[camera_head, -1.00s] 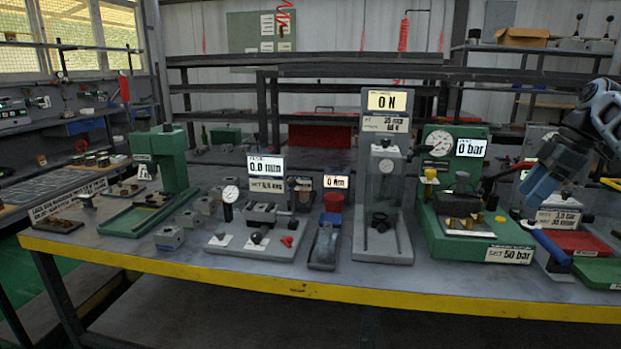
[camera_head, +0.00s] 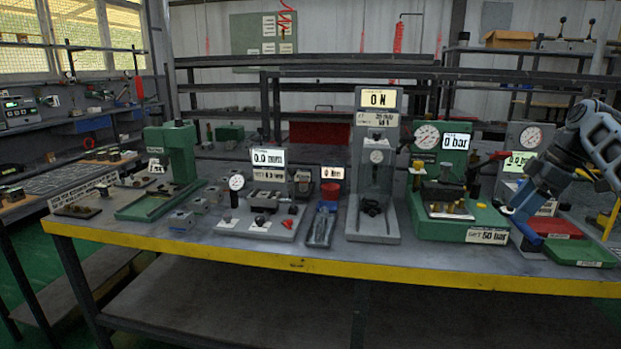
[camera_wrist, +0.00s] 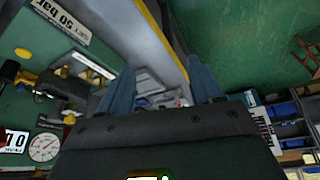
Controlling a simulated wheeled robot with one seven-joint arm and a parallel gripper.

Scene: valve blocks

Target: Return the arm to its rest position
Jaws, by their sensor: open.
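My arm reaches in from the right edge of the head view, above the right end of the bench. My gripper (camera_head: 523,204) hangs at its end, in front of the rightmost test station (camera_head: 522,138), with its blue fingers pointing down and left. In the wrist view my gripper (camera_wrist: 162,82) shows two blue fingers spread apart with nothing held between them. Whether the fingers touch anything on the bench cannot be told from the head view.
The bench (camera_head: 300,262) has a yellow front edge. A green pressure station (camera_head: 458,226) reading 0 bar stands left of my gripper. A grey force stand (camera_head: 372,238) and smaller gauges stand farther left. A green plate (camera_head: 582,253) and red plate lie at right.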

